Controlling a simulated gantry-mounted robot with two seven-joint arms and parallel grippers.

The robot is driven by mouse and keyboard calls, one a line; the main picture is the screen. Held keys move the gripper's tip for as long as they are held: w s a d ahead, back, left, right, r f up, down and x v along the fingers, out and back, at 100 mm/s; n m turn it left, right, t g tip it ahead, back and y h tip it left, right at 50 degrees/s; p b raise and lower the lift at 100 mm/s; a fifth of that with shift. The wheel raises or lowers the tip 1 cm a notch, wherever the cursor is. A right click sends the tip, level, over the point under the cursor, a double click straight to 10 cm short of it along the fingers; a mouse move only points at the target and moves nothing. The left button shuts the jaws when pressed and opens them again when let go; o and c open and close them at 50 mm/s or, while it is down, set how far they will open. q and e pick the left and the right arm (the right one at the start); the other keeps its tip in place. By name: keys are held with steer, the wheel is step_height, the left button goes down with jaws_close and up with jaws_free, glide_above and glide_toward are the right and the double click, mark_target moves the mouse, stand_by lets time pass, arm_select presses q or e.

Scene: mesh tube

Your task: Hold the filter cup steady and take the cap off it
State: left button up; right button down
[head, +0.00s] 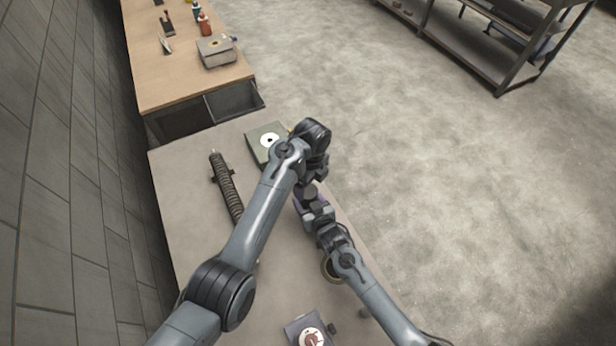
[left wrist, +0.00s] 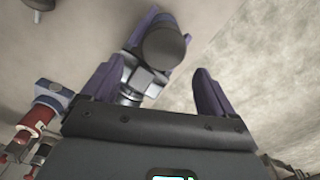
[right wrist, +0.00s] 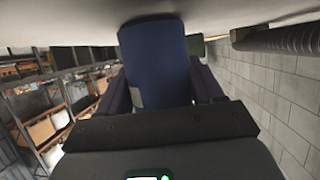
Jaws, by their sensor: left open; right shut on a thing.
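The filter cup (right wrist: 155,65) is a dark blue cylinder with a grey patch on its side. In the right wrist view it stands between the fingers of my right gripper (right wrist: 162,80), which is shut on it. In the left wrist view a dark round cap (left wrist: 166,46) shows end-on, above grey parts. My left gripper (left wrist: 160,70) is open, its purple fingers on either side of the cap with a visible space to the right finger.
A ribbed dark tube (head: 228,188) lies on the grey table (head: 180,190). A wooden table (head: 175,80) with several items stands beyond.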

mark_target(308, 191)
arm_select(q)
steer(key=shift+a+r, duration=0.1)
steer(key=shift+r, duration=0.1)
steer(key=shift+w+a+r, duration=0.1)
steer(key=shift+w+a, duration=0.1)
steer(key=shift+w, duration=0.1)
steer(key=shift+w+f, duration=0.1)
steer(key=shift+f, duration=3.5)
steer(key=c, duration=1.1)
steer(key=n, duration=0.3)
steer(key=o, duration=1.2)
steer(key=shift+r, duration=0.1)
